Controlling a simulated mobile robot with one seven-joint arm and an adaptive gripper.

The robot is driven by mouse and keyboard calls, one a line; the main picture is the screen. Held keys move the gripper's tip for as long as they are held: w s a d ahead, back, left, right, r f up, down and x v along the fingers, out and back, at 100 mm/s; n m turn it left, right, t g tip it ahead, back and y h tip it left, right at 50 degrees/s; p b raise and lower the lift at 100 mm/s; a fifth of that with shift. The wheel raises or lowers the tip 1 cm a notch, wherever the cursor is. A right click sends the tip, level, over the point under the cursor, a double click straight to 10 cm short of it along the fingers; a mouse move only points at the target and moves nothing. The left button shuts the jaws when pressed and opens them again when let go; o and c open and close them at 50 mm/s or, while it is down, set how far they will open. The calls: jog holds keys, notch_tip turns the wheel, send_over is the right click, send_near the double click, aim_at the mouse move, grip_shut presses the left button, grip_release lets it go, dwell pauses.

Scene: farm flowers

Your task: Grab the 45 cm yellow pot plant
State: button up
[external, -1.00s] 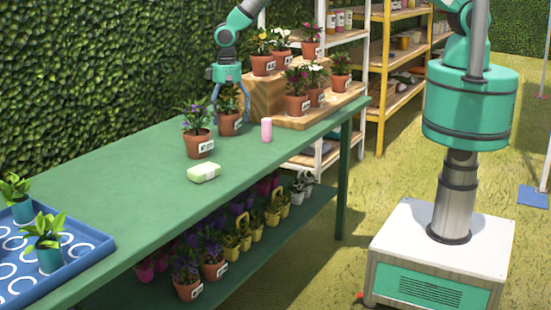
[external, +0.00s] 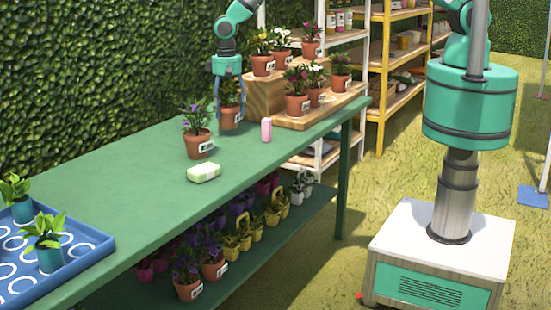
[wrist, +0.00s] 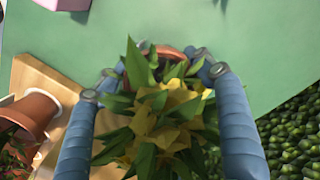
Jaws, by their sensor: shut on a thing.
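A potted plant with yellow flowers and green leaves fills the middle of the wrist view (wrist: 165,120); its terracotta pot rim shows just beyond the leaves. In the external view this pot (external: 230,118) is at the far part of the green table, directly under my gripper (external: 229,105). My gripper's two blue fingers (wrist: 157,68) are closed around the plant and pot from above. The pot's label is too small to read. Whether its base clears the table is hard to tell.
A purple-flowered pot (external: 198,143) stands close in front. A pink bottle (external: 266,130) and a pale green block (external: 204,173) are on the table. A wooden stand (external: 300,119) with several pots is to the right.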

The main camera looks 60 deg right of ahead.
jog(key=s+d+r, duration=0.1)
jog(key=s+d, duration=0.3)
jog(key=s, duration=0.3)
jog(key=s+d+r+p, duration=0.1)
jog(key=s+d, duration=0.3)
jog(key=s, duration=0.2)
jog(key=shift+s+r, duration=0.2)
jog(key=shift+s, duration=0.2)
